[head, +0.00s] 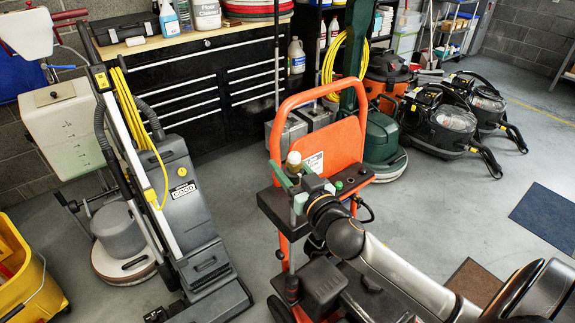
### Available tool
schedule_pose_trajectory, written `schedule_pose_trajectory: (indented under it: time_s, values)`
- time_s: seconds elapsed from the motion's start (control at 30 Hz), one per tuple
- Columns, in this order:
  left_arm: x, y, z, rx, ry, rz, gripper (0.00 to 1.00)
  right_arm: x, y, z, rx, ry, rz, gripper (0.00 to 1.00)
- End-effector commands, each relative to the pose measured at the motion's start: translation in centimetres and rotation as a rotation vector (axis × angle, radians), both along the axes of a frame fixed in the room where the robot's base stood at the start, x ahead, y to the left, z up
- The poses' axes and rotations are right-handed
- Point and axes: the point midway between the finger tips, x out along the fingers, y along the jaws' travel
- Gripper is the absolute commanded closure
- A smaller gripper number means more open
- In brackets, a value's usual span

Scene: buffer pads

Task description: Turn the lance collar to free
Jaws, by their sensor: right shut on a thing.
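An orange cart (348,140) with a tall looped handle stands in the middle of the head view. A small fitting with a pale, amber-topped cap (293,160) stands upright at the cart's dark left ledge; I take it as the lance collar. My right gripper (290,184), with green fingers, reaches in from the lower right and is shut on it. The fingers and wrist hide most of the collar, so its turn position cannot be read. My left gripper is not in view.
A grey upright floor machine (185,200) stands to the left, a yellow bucket (35,275) at lower left. Black vacuums (448,125) stand back right. Floor between machine and cart is clear.

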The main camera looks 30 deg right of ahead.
Motion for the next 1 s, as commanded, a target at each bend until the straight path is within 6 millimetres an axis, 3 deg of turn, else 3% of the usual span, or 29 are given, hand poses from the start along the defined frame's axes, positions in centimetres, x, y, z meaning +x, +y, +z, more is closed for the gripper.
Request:
schedule_pose_trajectory:
  time_s: [0.2,0.57,1.0]
  values:
    - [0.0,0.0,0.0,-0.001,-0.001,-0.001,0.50,0.0,0.0,0.0,0.001,0.000,0.000,1.00]
    - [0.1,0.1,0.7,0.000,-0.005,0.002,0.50,0.0,0.1,0.1,-0.001,0.001,0.055,1.00]
    - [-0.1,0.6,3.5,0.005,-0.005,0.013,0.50,-0.1,1.0,0.4,-0.006,0.005,0.394,1.00]
